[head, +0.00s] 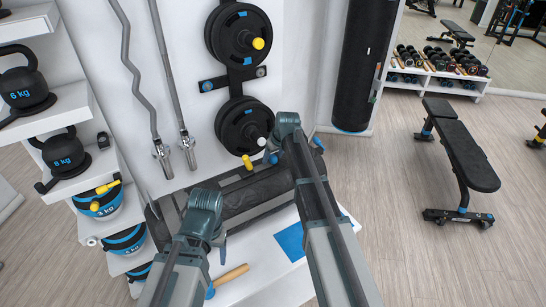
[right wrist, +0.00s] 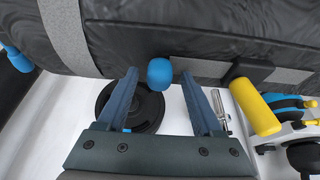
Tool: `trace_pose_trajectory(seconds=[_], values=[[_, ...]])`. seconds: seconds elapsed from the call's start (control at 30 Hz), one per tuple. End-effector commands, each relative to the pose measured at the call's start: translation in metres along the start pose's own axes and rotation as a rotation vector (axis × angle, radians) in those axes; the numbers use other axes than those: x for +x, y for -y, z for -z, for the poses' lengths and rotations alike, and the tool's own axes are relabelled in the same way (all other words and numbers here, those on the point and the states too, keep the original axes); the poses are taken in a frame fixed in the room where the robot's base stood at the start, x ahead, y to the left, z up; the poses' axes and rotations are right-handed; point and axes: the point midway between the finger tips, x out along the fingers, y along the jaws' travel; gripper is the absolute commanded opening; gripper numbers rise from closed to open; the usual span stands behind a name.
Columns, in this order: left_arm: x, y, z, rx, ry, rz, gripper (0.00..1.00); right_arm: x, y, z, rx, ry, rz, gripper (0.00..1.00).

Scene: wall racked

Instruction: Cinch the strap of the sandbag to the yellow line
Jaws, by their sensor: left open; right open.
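The sandbag (head: 250,196) is a long black bag lying on a white bench (head: 262,268) against the wall. It fills the top of the right wrist view (right wrist: 220,25), with grey strap bands (right wrist: 66,30) on it. A yellow cylindrical grip (right wrist: 258,108) sits by a black buckle on one band; a small yellow piece (head: 247,163) shows at the bag in the head view. No yellow line can be made out. My right gripper (right wrist: 165,85) is open, its fingers either side of a blue knob (right wrist: 159,72) at the bag. My left gripper (head: 220,242) is open near the bag's left front; its fingertips are mostly hidden.
A blue square (head: 290,242) and a wooden-handled tool (head: 230,276) lie on the bench. Kettlebell shelves (head: 62,115) stand left. Bars and weight plates (head: 242,124) are on the wall.

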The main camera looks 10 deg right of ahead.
Motion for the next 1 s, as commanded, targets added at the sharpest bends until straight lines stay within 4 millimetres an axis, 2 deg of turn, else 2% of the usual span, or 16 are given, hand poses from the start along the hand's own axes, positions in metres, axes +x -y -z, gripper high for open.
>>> trace_pose_trajectory(seconds=[0.17, 0.37, 1.0], values=[[-0.005, 0.001, 0.0, -0.001, 0.0, 0.0, 0.66, -0.005, 0.0, 0.0, 0.0, 0.0, 0.0, 0.68], [-0.022, 0.002, -0.001, -0.004, 0.0, -0.001, 0.66, -0.024, 0.0, 0.001, 0.0, 0.0, 0.0, 0.68], [-0.116, 0.011, -0.007, -0.009, 0.002, -0.003, 0.66, -0.126, 0.0, 0.002, 0.0, 0.0, 0.0, 0.68]])
